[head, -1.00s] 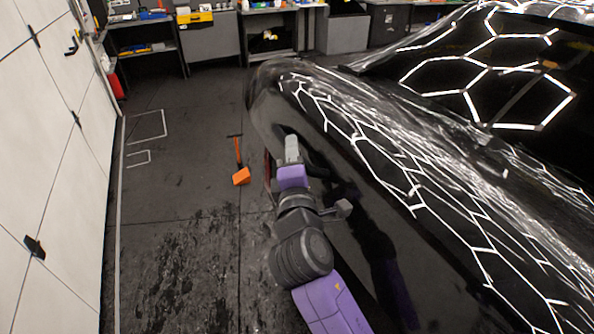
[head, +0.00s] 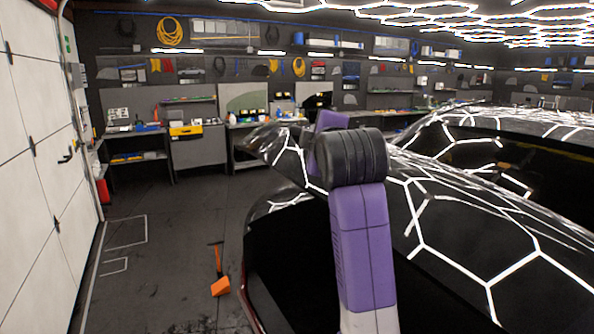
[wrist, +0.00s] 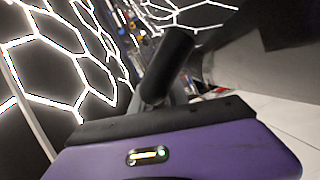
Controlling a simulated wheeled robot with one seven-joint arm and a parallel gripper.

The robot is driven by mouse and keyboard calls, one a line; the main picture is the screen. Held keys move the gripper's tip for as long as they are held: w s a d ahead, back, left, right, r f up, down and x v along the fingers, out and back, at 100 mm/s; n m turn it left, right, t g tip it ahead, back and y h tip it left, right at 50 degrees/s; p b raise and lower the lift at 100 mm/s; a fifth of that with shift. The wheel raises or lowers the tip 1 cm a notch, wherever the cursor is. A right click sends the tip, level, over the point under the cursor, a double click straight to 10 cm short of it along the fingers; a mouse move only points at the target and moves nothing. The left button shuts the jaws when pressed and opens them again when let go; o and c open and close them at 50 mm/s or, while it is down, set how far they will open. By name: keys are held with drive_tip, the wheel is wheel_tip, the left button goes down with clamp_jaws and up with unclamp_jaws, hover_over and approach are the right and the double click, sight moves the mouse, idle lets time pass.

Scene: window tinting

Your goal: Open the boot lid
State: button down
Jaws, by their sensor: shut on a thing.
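The boot lid (head: 280,145) of the black car is raised, its glossy skin covered in bright hexagon reflections. A dark opening (head: 292,262) shows below it. In the head view my arm rises in front of the lid and hides my gripper and the place where it holds. In the wrist view my gripper (wrist: 168,68) shows as a dark finger beyond the purple housing, with the glossy panel to its left. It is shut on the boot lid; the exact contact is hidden.
An orange tool (head: 220,284) lies on the floor left of the car. White wall doors (head: 35,180) stand at the left, and workbenches (head: 200,150) line the back. The floor between the doors and the car is mostly clear.

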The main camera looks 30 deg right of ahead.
drive_tip(key=shift+m, duration=0.3)
drive_tip(key=shift+d+r, duration=1.4)
drive_tip(key=shift+d, duration=0.05)
drive_tip(key=c, duration=1.3)
unclamp_jaws()
drive_tip(key=shift+b+v, duration=1.25)
drive_tip(key=shift+v, duration=2.65)
drive_tip(key=shift+s, duration=0.1)
